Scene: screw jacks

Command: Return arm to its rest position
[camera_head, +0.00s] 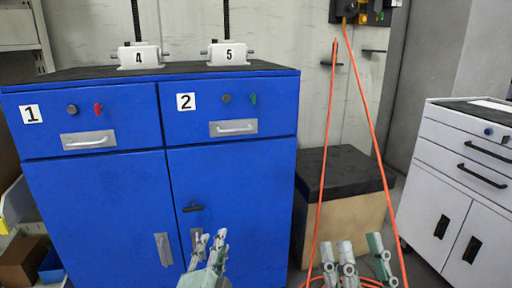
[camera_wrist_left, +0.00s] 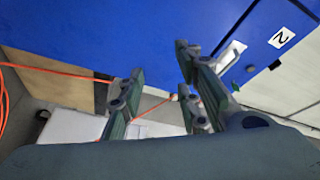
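My left gripper (camera_head: 208,244) is in front of the blue cabinet's lower doors, low in the head view. In the left wrist view its fingers (camera_wrist_left: 160,95) are spread apart with nothing between them. My right gripper (camera_head: 354,258) is at the bottom right of the head view, in front of the orange cable and the floor. Its fingers point up and stand apart, with nothing seen between them. Both arms are mostly hidden below the frame.
The blue cabinet (camera_head: 92,225) has drawers marked 1 and 2. White screw jacks 4 (camera_head: 139,57) and 5 (camera_head: 228,54) stand on top. An orange cable (camera_head: 327,150) hangs before a black-topped box (camera_head: 343,215). A white cabinet (camera_head: 455,185) stands right.

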